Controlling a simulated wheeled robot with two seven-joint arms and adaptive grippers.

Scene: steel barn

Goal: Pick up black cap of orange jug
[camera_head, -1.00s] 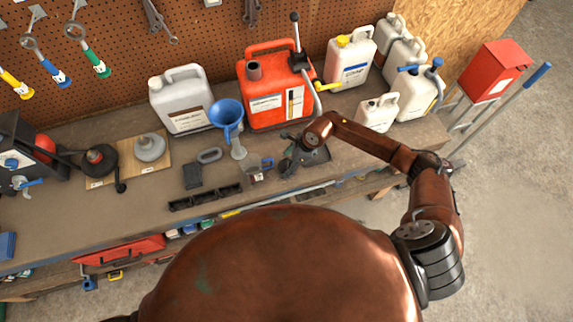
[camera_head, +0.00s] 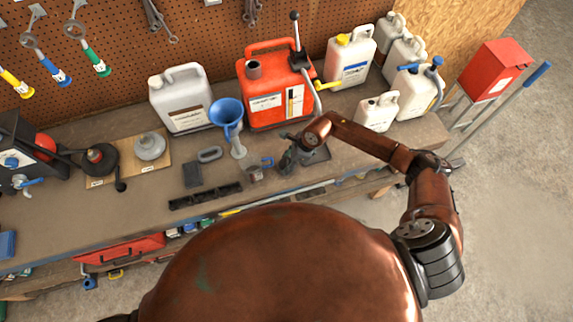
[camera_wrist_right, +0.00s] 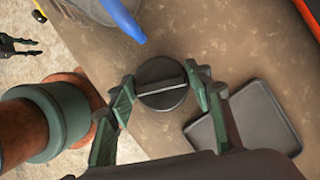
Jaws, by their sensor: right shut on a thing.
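The orange jug (camera_head: 272,108) stands upright at the back of the bench, its dark neck at the top left. The black cap (camera_wrist_right: 161,84) is a round disc with a raised bar across it, seen in the right wrist view. My right gripper (camera_head: 288,164) is low over the bench in front of the jug. In the right wrist view its fingers (camera_wrist_right: 160,90) are shut on the cap from both sides. The gripper hides the cap in the head view. A small dark two-pronged shape, probably my left gripper (camera_wrist_right: 20,45), shows at the wrist view's left edge.
A dark tray (camera_wrist_right: 250,118) lies beside the cap. White jugs (camera_head: 350,60) stand right of the orange jug. The bench front is mostly clear near the right.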

